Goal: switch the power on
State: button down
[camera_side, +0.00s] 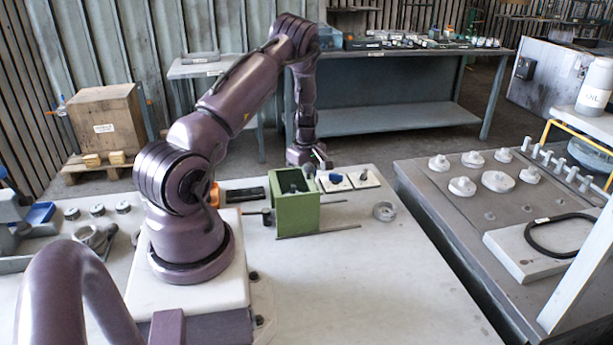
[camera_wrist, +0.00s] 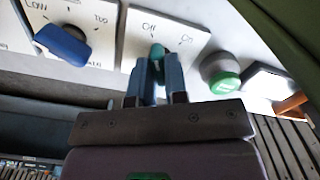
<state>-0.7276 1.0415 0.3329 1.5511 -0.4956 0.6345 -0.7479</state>
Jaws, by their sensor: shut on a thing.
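The power switch is a teal-green knob (camera_wrist: 157,52) on a white plate (camera_wrist: 135,42) with handwritten labels, one reading "On". In the wrist view, my gripper (camera_wrist: 159,72) has its two blue-grey fingers closed around the knob's near end. The fingers hide part of the knob, and its exact setting is hard to read. In the side view, my gripper (camera_side: 318,164) is low behind the green housing box (camera_side: 294,208), beside the white control plates. The switch itself is not clear in that view.
A white plate with a blue knob (camera_wrist: 62,45) lies left of the switch in the wrist view. A round grey and green button (camera_wrist: 222,75) is close on the right. A metal ring (camera_side: 385,211) lies on the table. The table's front right is clear.

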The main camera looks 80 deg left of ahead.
jog(key=m, duration=0.3)
jog(key=shift+m, duration=0.3)
